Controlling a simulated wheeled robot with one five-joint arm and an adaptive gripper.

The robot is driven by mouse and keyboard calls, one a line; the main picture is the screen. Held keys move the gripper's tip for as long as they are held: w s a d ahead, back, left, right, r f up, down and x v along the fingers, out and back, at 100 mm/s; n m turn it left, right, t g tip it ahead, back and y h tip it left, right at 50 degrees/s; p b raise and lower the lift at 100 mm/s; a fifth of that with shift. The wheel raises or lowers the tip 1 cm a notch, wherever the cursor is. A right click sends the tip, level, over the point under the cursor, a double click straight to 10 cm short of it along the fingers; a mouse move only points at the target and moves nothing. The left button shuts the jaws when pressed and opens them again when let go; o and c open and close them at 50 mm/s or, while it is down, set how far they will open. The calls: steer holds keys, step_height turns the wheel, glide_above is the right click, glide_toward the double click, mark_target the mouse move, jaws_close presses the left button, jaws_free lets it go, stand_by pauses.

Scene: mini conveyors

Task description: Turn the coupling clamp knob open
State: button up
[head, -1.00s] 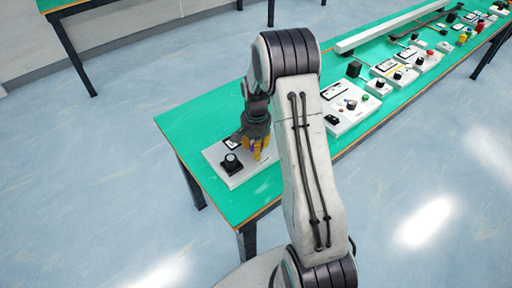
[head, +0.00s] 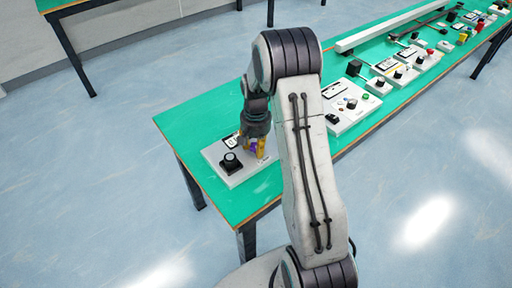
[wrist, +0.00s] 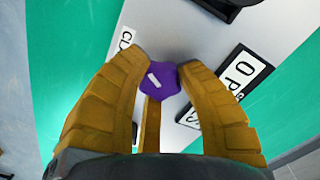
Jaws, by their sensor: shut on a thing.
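The clamp knob is a purple lobed knob (wrist: 160,82) with a white mark on top, seen between my fingertips in the wrist view. A bit of the purple knob (head: 254,147) also shows in the head view. My gripper (head: 258,149) has yellow ribbed fingers, closed around the knob's sides from above. The knob sits on a white panel (head: 247,173). In the wrist view a label starting "CL" (wrist: 126,38) is left of the knob and one starting "OP" (wrist: 245,70) is right of it. The fingers hide parts of both labels.
A black round knob on a square base (head: 231,163) stands on the same panel, close to my gripper. The green table (head: 185,125) is bare to the left. Further panels (head: 350,103) with knobs and buttons line the table toward the back right.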

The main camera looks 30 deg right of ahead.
steer(key=n, duration=0.3)
steer(key=n+b, duration=0.1)
steer(key=n, duration=0.3)
steer(key=shift+s+f, duration=0.2)
steer(key=n+b, duration=0.1)
steer(key=n, duration=0.2)
steer(key=shift+n, duration=2.3)
steer(key=o, duration=1.2)
steer(key=shift+r, duration=0.1)
steer(key=shift+w, duration=0.1)
steer(key=shift+r, duration=0.1)
